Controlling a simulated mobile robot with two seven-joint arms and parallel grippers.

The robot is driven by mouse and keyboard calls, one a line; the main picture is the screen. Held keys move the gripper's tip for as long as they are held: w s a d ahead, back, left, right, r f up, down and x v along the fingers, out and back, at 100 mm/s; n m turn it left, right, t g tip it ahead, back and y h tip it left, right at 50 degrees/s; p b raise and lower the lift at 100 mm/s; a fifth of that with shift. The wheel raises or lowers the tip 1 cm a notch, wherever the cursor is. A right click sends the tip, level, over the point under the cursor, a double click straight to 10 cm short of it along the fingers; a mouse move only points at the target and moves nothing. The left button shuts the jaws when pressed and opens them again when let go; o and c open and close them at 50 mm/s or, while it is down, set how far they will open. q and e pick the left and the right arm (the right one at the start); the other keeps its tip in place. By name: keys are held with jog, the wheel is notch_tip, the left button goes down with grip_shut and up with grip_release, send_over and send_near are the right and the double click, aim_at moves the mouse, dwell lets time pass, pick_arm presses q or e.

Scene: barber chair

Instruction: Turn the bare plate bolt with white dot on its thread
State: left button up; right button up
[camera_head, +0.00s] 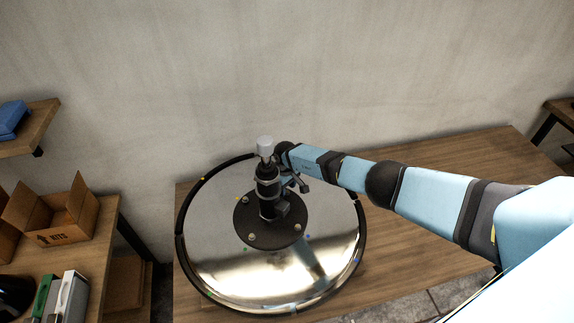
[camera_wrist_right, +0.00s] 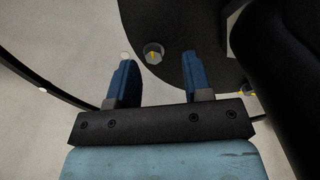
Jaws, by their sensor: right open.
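The chair's black round plate (camera_head: 270,234) sits in the middle of a mirror-like disc, with a dark column (camera_head: 268,190) standing on it. Bare bolts show on the plate's front, one at front left (camera_head: 252,237) and one at front right (camera_head: 298,227). In the right wrist view a grey bolt (camera_wrist_right: 153,53) with a yellow mark stands on the black plate near its edge. My right gripper (camera_wrist_right: 156,68) is open, its blue fingers on either side of the line to that bolt, with nothing between them. In the head view its fingers are hidden behind the column. No white dot can be made out on a thread.
The shiny disc (camera_head: 205,237) has a black rim and small coloured dots, and lies on a wooden table (camera_head: 415,240). A lever sticks out right of the column. A side table at left holds an open carton (camera_head: 62,222). Bare table is free at right.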

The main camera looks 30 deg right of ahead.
aim_at(287, 191)
notch_tip(287, 191, up, 12)
jog(key=shift+d+r, duration=0.2)
jog(key=shift+d, duration=0.15)
jog(key=shift+w, duration=0.15)
